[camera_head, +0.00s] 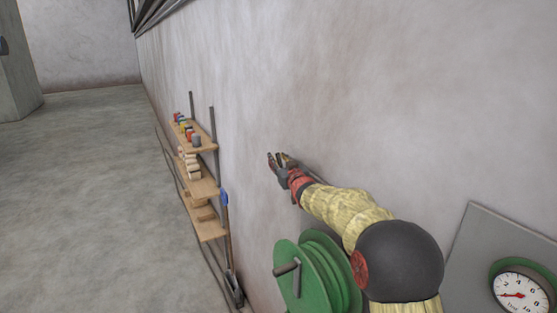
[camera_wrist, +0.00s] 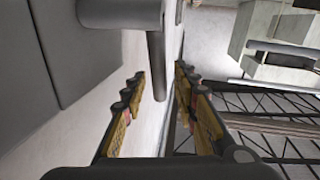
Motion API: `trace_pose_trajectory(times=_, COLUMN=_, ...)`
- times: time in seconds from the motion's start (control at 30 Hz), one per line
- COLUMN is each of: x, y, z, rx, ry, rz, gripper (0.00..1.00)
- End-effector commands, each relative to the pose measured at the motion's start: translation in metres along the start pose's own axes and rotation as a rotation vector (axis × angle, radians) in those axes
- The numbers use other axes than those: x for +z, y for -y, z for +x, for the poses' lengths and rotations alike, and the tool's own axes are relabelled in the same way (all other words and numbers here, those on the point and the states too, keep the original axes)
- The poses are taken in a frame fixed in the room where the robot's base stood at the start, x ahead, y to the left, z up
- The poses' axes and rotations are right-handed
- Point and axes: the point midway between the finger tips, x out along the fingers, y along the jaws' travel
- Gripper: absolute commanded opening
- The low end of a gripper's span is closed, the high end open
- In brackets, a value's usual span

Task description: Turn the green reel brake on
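The green reel (camera_head: 318,275) is at the bottom middle of the head view, beside the wall. A grey L-shaped handle (camera_head: 290,268) sticks out from its left face; I cannot tell whether this is the brake. My gripper (camera_head: 279,158) is near the wall, above the reel in the picture and clear of it. In the wrist view my gripper (camera_wrist: 160,78) has its fingers apart. A grey round bar (camera_wrist: 156,60) shows between the fingertips there; I cannot tell whether it is touched or lies behind them. The reel is not recognisable in the wrist view.
A wall shelf (camera_head: 203,186) with small coloured items stands left of my gripper, with a shovel (camera_head: 232,285) leaning by it. A dial gauge (camera_head: 521,290) on a grey panel (camera_head: 480,250) is at the lower right. The floor (camera_head: 85,200) at left is clear.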

Motion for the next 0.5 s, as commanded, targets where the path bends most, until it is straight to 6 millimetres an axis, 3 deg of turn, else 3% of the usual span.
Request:
trace_pose_trajectory(times=0.13, x=0.0000, y=-0.0001, z=-0.0002, rx=0.000, ry=0.000, rz=0.000, gripper=0.29)
trace_pose_trajectory(times=0.5, x=-0.0001, y=-0.0002, z=-0.0003, rx=0.000, ry=0.000, rz=0.000, gripper=0.08)
